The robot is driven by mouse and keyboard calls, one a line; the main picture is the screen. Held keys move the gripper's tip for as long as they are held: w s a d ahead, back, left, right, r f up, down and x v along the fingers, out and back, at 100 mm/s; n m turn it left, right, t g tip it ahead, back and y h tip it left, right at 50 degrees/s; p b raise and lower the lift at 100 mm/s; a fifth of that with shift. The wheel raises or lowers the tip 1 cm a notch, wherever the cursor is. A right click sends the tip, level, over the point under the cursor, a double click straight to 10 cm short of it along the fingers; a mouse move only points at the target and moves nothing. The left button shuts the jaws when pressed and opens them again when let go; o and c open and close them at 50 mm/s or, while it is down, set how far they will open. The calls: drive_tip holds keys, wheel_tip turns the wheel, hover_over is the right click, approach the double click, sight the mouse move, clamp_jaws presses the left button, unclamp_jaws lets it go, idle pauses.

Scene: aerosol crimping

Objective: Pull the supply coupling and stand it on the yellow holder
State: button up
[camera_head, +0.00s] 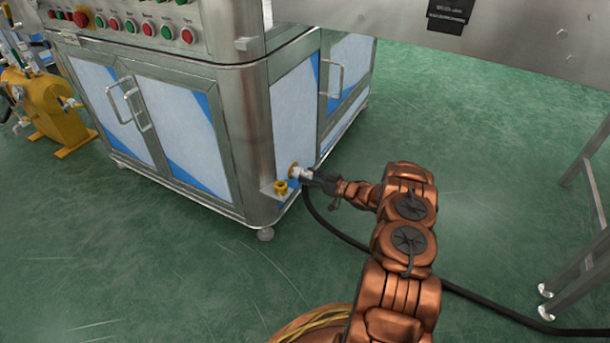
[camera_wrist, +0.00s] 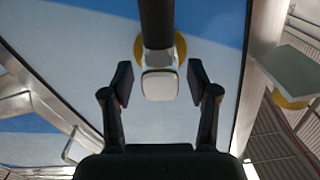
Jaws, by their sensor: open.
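The supply coupling (camera_head: 299,174) is a small pale fitting plugged into a yellow-ringed port low on the cabinet's side panel. In the wrist view the coupling (camera_wrist: 159,85) sits between my two fingers, with the yellow ring (camera_wrist: 180,48) behind it and a dark hose running from it. My gripper (camera_wrist: 160,82) is open, with a visible gap between each fingertip and the coupling. In the head view my gripper (camera_head: 314,178) reaches the coupling from the right and partly hides it. The yellow holder (camera_head: 281,187) stands empty on a small ledge just left of the coupling.
The steel cabinet (camera_head: 240,130) with blue-and-white panels stands close to my gripper. A black hose (camera_head: 340,237) curves from the coupling across the green floor to the right. A steel frame leg (camera_head: 597,185) stands at the right edge. The floor between is clear.

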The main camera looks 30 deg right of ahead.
sight(311, 178)
clamp_jaws()
idle(0.6)
drive_tip(key=shift+s+d, duration=0.1)
drive_tip(key=shift+s, duration=0.05)
drive_tip(key=shift+p+v, duration=0.6)
drive_tip(key=shift+v, duration=2.2)
